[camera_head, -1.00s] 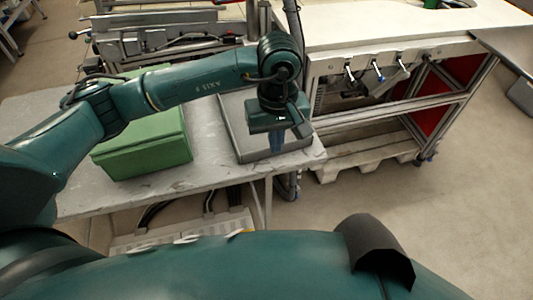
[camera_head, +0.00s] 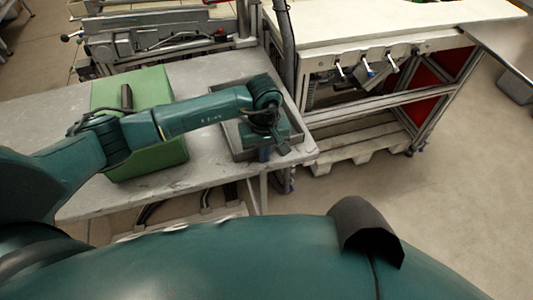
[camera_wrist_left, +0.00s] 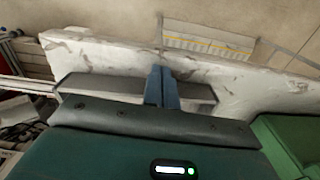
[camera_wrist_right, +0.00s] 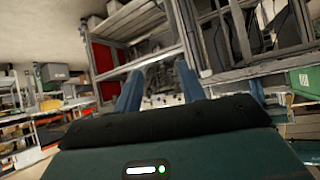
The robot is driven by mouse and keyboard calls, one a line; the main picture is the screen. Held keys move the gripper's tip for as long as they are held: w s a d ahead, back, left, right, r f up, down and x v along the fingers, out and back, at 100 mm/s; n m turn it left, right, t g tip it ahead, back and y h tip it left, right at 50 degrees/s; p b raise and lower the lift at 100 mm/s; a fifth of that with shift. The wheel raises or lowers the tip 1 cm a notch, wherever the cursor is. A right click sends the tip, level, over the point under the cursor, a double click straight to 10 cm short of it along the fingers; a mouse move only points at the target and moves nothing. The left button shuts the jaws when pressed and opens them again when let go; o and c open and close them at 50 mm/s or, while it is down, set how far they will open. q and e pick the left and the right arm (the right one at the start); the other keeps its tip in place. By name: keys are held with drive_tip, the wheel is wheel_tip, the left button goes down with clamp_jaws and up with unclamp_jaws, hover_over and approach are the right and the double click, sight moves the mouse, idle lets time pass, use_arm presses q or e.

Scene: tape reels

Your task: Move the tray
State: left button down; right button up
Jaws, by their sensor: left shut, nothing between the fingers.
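The tray (camera_head: 229,138) is a shallow grey open box on the right end of the grey table. My left gripper (camera_head: 265,154) points down over the tray's front part, and my forearm and wrist hide much of the tray's inside. In the left wrist view the blue fingers of the left gripper (camera_wrist_left: 161,86) are together with nothing between them. The tray's grey wall (camera_wrist_left: 95,88) shows on both sides of them. I cannot tell whether the fingertips touch the tray. My right gripper (camera_wrist_right: 160,90) has its blue fingers wide apart and empty, away from the tray.
A green box (camera_head: 150,160) stands on the table (camera_head: 90,200) left of the tray, beneath my left arm. A white-topped workbench (camera_head: 390,25) with metal frame stands at the right, over a pallet (camera_head: 345,150).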

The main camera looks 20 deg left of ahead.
sight(230, 128)
use_arm(q)
drive_tip(key=shift+w+a+f+b, duration=0.25)
drive_tip(key=shift+w+b, duration=0.1)
drive_tip(key=shift+b, duration=0.2)
drive_tip(key=w+a+b, duration=0.1)
drive_tip(key=w+b, duration=0.1)
drive_tip(key=b, duration=0.1)
drive_tip(key=w+a+b, duration=0.2)
drive_tip(key=w+b, duration=0.1)
drive_tip(key=w+a+b, duration=0.1)
drive_tip(key=w+b, duration=0.1)
drive_tip(key=b, duration=0.1)
drive_tip(key=shift+w+a+f, duration=0.15)
drive_tip(key=shift+w+a, duration=0.1)
drive_tip(key=shift+w, duration=0.1)
drive_tip(key=w, duration=0.1)
drive_tip(key=w+a+b, duration=0.1)
drive_tip(key=w+a, duration=0.1)
drive_tip(key=shift+r+b, duration=0.25)
drive_tip(key=shift+b, duration=0.1)
drive_tip(key=shift+w+a, duration=0.1)
drive_tip(key=shift+w, duration=0.15)
drive_tip(key=shift+s+r, duration=0.15)
use_arm(e)
drive_tip(key=w+a+f+t+y, duration=0.1)
drive_tip(key=w+a+f, duration=0.1)
drive_tip(key=a+f, duration=0.1)
drive_tip(key=shift+w+a+f, duration=0.2)
drive_tip(key=shift+f, duration=0.55)
